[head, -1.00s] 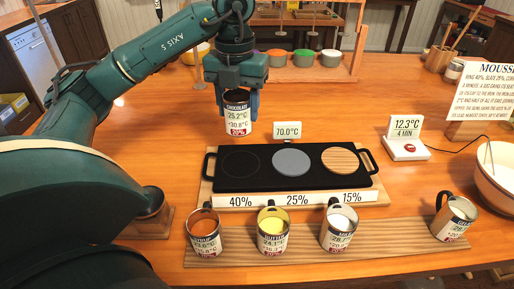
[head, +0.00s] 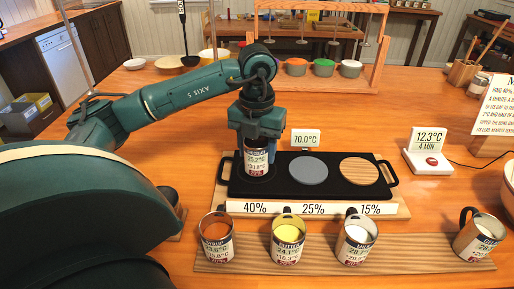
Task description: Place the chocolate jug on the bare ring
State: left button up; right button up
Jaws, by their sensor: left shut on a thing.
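The chocolate jug (head: 257,160), a can with a white label reading 25.2°C, is at the left end of the black hot plate (head: 333,187). My left gripper (head: 257,138) is shut on it from above, and the jug stands upright. The jug covers the bare ring marked 40%; whether its base touches the plate is hard to tell. A grey slate disc (head: 309,171) lies at the middle spot and a wooden disc (head: 359,171) at the right spot. My right gripper is not in view.
Syrup (head: 217,250), butter (head: 288,252) and milk (head: 355,252) jugs stand on a wooden board (head: 420,256) in front. A tilted jug (head: 478,237) is at its right. A 70.0°C sign (head: 305,139) stands behind the plate, a timer (head: 428,160) to the right.

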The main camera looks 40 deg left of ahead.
pick_arm(q)
jog(key=shift+f, duration=0.15)
jog(key=o, duration=1.1)
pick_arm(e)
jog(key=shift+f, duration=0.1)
pick_arm(q)
notch_tip(320, 180, up, 12)
jog(key=p, duration=0.3)
jog(key=shift+r, duration=0.2)
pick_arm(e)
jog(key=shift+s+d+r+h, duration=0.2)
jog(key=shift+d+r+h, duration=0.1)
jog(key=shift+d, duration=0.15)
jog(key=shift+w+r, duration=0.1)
